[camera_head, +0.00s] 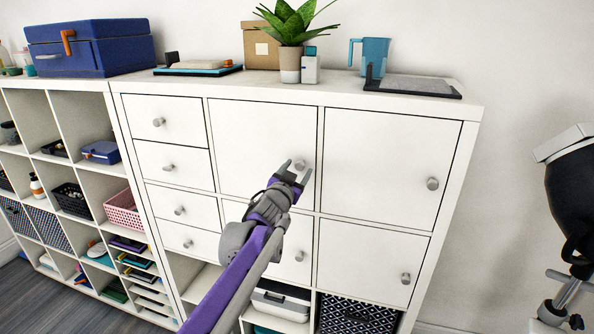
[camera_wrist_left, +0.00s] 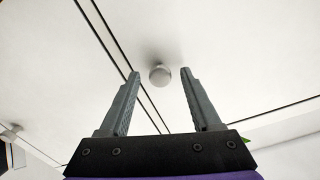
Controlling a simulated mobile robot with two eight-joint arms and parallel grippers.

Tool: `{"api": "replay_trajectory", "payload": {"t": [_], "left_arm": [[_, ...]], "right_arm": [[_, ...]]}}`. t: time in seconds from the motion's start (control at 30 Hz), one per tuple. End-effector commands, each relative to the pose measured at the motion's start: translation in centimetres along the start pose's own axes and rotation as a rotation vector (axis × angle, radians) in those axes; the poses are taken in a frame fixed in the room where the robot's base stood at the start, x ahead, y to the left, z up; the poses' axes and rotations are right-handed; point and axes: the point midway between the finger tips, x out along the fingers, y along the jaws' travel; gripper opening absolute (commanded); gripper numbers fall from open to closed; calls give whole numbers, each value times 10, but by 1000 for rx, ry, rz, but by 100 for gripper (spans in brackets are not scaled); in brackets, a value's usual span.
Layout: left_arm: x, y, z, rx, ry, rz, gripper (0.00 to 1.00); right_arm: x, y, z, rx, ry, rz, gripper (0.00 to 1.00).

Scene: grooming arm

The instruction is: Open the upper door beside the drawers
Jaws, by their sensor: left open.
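The upper door beside the drawers (camera_head: 250,130) is a white panel, shut flush in the cabinet front. Its round grey knob (camera_head: 300,164) sits near its lower right corner. My left gripper (camera_head: 296,170) is open in front of the knob, its fingers pointing at the door. In the left wrist view the knob (camera_wrist_left: 159,73) shows between the tips of my left gripper (camera_wrist_left: 160,75), with a gap on both sides. I cannot tell how far the tips reach along the knob. My right gripper is in neither view.
Drawers (camera_head: 165,120) stand left of the door, and another shut door (camera_head: 390,160) is to its right. A lower door (camera_head: 298,235) is partly behind my left arm. A potted plant (camera_head: 290,62) and a blue toolbox (camera_head: 90,50) stand on top.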

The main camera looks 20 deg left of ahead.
Motion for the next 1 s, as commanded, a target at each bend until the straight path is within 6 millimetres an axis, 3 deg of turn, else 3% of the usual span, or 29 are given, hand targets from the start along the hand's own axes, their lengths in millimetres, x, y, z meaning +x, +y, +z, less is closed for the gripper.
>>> {"api": "replay_trajectory", "payload": {"t": [0.03,0.4,1.0], "left_arm": [[0,0,0,0,0,0,63],[0,0,0,0,0,0,0],[0,0,0,0,0,0,0]], "right_arm": [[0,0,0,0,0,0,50],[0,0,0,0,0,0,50],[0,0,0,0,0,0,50]]}}
